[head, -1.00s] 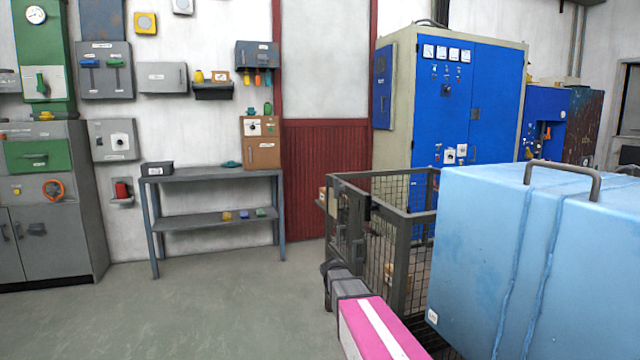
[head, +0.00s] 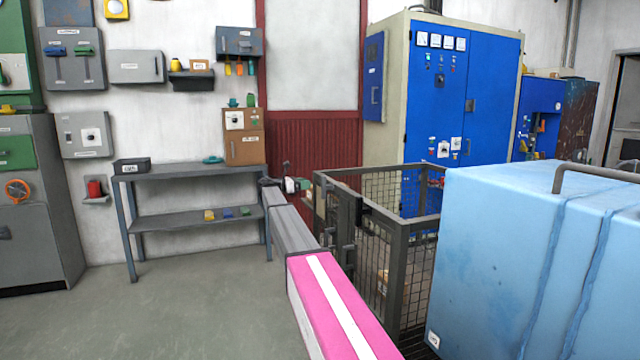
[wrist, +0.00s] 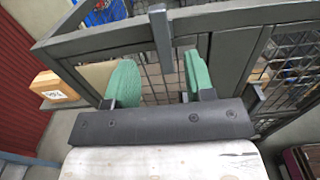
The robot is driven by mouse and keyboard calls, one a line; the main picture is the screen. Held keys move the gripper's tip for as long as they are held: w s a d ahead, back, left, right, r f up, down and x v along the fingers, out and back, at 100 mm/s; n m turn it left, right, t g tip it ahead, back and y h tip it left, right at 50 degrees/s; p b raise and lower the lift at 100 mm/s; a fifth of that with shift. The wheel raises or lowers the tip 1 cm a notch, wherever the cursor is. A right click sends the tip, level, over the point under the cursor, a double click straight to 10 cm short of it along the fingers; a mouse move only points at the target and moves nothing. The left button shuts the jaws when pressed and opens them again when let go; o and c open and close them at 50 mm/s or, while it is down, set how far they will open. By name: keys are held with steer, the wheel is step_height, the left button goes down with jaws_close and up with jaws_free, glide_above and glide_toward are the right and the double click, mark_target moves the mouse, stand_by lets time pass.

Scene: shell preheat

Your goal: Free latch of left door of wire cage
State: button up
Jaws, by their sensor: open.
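The wire cage (wrist: 240,28) has a dark grey frame and mesh panels; its top rim (head: 403,221) also shows in the head view. In the wrist view, my gripper (wrist: 159,78) is open, with its two green finger pads apart in front of the cage's upper rail. A grey upright bar (wrist: 160,35) stands between and just beyond the fingers; I cannot tell whether it is the latch. Nothing is visibly held. In the head view, dark fittings (head: 356,212) sit on the cage's near-left side, and my wrist partly hides that side.
A large light-blue box (head: 500,255) with a top handle stands right of the cage. A blue electrical cabinet (head: 440,110) is behind it. A grey shelf table (head: 190,175) stands at the left. The floor at left is clear. A cardboard box (wrist: 53,88) shows at the wrist view's left.

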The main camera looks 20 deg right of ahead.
mark_target(324, 182)
steer(key=d, duration=0.9)
steer(key=shift+w+d, duration=0.15)
steer(key=shift+d, duration=0.05)
jaws_close()
